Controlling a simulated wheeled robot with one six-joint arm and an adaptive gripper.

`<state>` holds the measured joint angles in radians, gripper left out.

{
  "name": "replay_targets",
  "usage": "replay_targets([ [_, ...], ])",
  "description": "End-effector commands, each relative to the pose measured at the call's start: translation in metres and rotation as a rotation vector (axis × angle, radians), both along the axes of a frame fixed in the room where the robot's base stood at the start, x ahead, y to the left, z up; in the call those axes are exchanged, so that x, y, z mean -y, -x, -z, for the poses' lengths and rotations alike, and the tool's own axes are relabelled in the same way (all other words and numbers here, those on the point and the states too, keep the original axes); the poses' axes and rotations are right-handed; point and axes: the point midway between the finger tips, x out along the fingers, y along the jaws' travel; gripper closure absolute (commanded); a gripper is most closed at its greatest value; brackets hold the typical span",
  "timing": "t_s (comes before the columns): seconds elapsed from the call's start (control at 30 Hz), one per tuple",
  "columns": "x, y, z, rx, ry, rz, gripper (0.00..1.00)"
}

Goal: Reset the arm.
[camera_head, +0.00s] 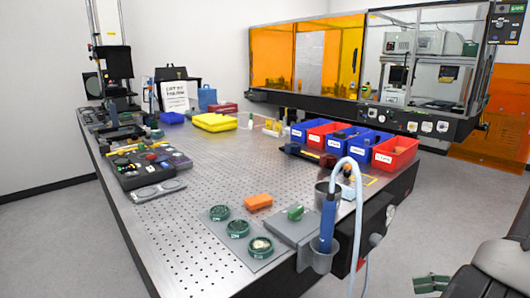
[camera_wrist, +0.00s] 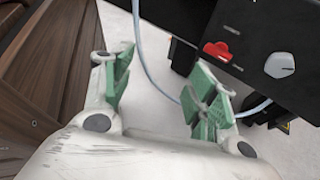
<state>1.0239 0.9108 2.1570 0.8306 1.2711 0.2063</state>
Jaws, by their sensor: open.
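My gripper (camera_wrist: 160,90) shows in the wrist view with its green-padded fingers spread apart and nothing between them. In the head view, part of my gripper (camera_head: 431,284) shows at the lower right, beside the table's right side and below its top. A pale hose (camera_wrist: 140,45) runs behind the fingers in the wrist view, along with a dark panel with a red knob (camera_wrist: 218,52) and a white knob (camera_wrist: 279,64). I cannot tell whether the hose touches the fingers.
The perforated metal table (camera_head: 215,170) carries blue and red bins (camera_head: 395,153), an orange block (camera_head: 258,201), green round holders (camera_head: 238,228) and a blue-handled tool (camera_head: 327,222) in a cup at its front corner. Floor shows right of the table.

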Motion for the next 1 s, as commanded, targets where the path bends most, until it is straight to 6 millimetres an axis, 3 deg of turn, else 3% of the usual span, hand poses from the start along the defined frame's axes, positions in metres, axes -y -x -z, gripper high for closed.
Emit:
replay_targets([
  [0.3,0.008,0.036,-0.083,0.24,0.467,-0.643,0.42],
  [0.63,0.012,0.033,-0.178,0.548,0.941,-1.222,0.42],
  [0.8,-0.003,0.027,-0.227,0.727,1.168,-1.42,0.42],
  [1.0,-0.036,0.026,-0.274,0.967,1.365,-1.513,0.42],
])
